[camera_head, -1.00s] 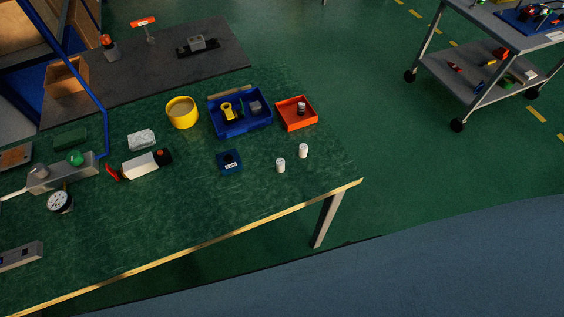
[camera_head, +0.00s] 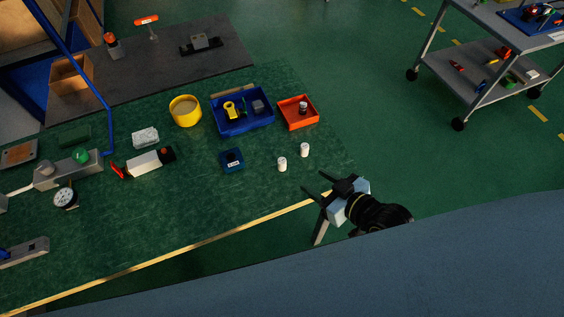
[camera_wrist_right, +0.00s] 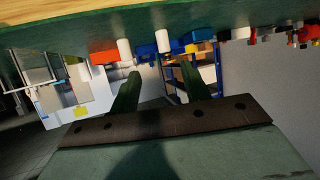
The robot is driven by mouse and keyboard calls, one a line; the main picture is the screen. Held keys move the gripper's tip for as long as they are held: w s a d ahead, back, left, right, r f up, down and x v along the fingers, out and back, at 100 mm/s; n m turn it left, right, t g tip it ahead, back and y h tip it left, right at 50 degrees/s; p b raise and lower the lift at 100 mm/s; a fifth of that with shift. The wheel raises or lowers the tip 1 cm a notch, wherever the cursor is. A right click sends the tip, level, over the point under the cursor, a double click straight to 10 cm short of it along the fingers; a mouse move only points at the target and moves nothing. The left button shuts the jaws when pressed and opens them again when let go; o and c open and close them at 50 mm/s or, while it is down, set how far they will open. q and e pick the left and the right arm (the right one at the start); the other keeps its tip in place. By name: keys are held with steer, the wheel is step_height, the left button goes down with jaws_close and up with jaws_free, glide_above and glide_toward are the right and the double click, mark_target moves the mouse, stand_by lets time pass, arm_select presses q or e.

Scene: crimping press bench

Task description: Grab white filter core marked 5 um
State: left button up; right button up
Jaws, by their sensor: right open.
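Two small white cylinders stand upright on the green bench top near its right front corner. The nearer white cylinder (camera_head: 282,164) is left of the farther white cylinder (camera_head: 304,149). I cannot read a 5 um mark on either. My right gripper (camera_head: 314,185) is open and empty at the bench's front edge, to the right of and nearer than both, touching neither. The right wrist view looks upside down; both white cylinders show there (camera_wrist_right: 125,49) (camera_wrist_right: 162,41), beyond the spread fingers. My left gripper is not in view.
Behind the cylinders are an orange tray (camera_head: 313,123) and a blue bin (camera_head: 231,129) with parts in it. A dark blue block (camera_head: 231,160) stands left of them, and a yellow round container (camera_head: 185,111) farther back. The bench front around the cylinders is clear.

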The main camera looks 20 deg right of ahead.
mark_target(285, 165)
steer(key=b+x, duration=0.5)
steer(key=x, duration=0.2)
steer(key=shift+f, duration=0.1)
steer(key=shift+w+a, duration=0.2)
steer(key=shift+w, duration=0.1)
steer(key=shift+w+a+f+b, duration=0.15)
steer(key=shift+w+b, duration=0.1)
steer(key=shift+b, duration=0.15)
steer(key=b+x, duration=0.4)
steer(key=shift+a, duration=0.35)
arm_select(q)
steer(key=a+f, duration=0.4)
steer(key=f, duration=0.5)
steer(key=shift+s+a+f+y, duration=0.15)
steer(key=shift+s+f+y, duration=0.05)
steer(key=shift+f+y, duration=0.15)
arm_select(e)
steer(key=shift+w+f, duration=0.15)
steer(key=shift+w, duration=0.1)
steer(key=shift+c, duration=0.5)
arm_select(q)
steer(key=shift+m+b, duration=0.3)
arm_select(e)
steer(key=shift+d+f, duration=0.1)
jaws_close()
